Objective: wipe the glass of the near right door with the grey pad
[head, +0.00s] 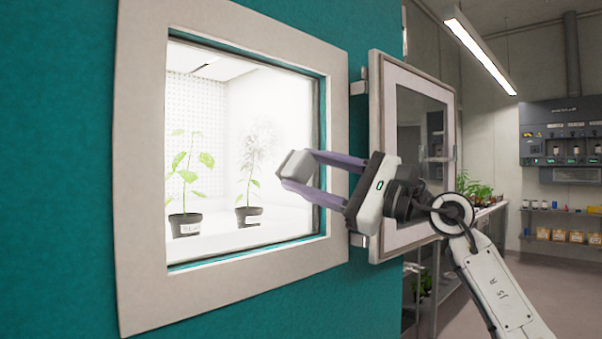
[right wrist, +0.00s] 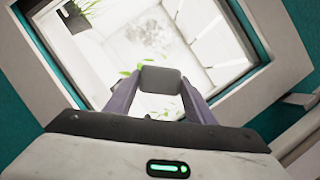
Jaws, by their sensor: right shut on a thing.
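My right gripper (head: 302,170) is shut on the grey pad (head: 295,164), a small block between its purple fingertips. The pad is in front of the lit chamber window (head: 220,65), over its right part; I cannot tell whether it touches glass. In the right wrist view the pad (right wrist: 160,79) sits between the fingers (right wrist: 160,98). A pale speckled patch (head: 259,146) shows left of and above the pad, over the right plant's upper part. A framed door (head: 376,100) with a dark glass pane (head: 420,115) stands open behind my right gripper. My left gripper is out of view.
Two potted plants, one left (head: 186,220) and one right (head: 248,212), stand inside the chamber. A pale frame (head: 140,150) in the teal wall surrounds the window. Shelves with plants (head: 475,190) and a wall panel (head: 565,130) are farther back right.

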